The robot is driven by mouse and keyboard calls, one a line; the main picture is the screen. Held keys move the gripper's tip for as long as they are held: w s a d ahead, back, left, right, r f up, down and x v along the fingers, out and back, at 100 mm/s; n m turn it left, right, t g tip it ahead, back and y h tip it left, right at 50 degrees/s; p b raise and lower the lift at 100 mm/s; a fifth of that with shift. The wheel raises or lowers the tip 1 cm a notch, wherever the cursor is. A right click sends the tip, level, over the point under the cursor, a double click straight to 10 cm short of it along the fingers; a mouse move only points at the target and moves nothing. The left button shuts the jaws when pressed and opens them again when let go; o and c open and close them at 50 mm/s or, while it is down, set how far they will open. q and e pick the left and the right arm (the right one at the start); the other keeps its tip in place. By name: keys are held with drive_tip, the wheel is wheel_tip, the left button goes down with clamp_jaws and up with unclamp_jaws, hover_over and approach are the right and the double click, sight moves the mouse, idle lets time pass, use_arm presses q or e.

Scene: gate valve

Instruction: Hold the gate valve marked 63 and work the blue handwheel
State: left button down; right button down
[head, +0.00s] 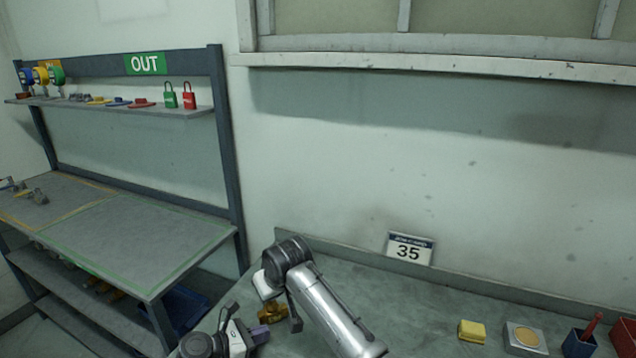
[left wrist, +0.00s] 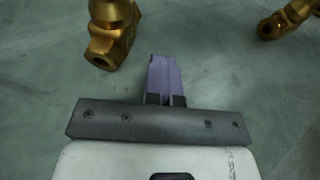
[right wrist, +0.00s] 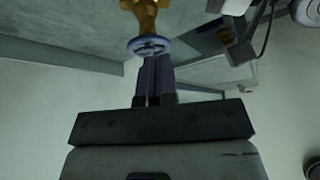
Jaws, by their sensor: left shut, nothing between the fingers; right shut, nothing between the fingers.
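A brass valve (right wrist: 148,12) with a blue handwheel (right wrist: 150,46) is at the top of the right wrist view. My right gripper (right wrist: 153,62) is shut and empty, its fingertips close to the wheel; I cannot tell whether they touch. In the left wrist view, a brass valve body (left wrist: 110,38) is left of my left gripper (left wrist: 163,62), and another brass fitting (left wrist: 288,18) lies far right. The left gripper is shut and empty, apart from both. In the head view, the left gripper (head: 261,334) is beside brass parts (head: 279,312) partly hidden by my arm. No 63 marking is readable.
A 35 sign (head: 409,249) stands at the back of the table. A yellow block (head: 472,331), a dish (head: 526,338), a blue cup (head: 579,344) and a red bin (head: 624,334) are at right. A workbench (head: 180,243) with an OUT sign (head: 146,64) stands left.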

drive_tip(key=shift+r, duration=0.5)
wheel_tip(320, 180, up, 5)
drive_tip(key=w, duration=0.1)
wheel_tip(320, 180, down, 11)
drive_tip(key=w+d, duration=0.2)
drive_tip(key=shift+w+d, duration=0.2)
drive_tip(key=shift+d, duration=0.15)
use_arm(q)
drive_tip(key=shift+w, duration=0.15)
use_arm(e)
drive_tip(key=shift+s+f, duration=0.1)
drive_tip(key=shift+f, duration=0.15)
idle(0.5)
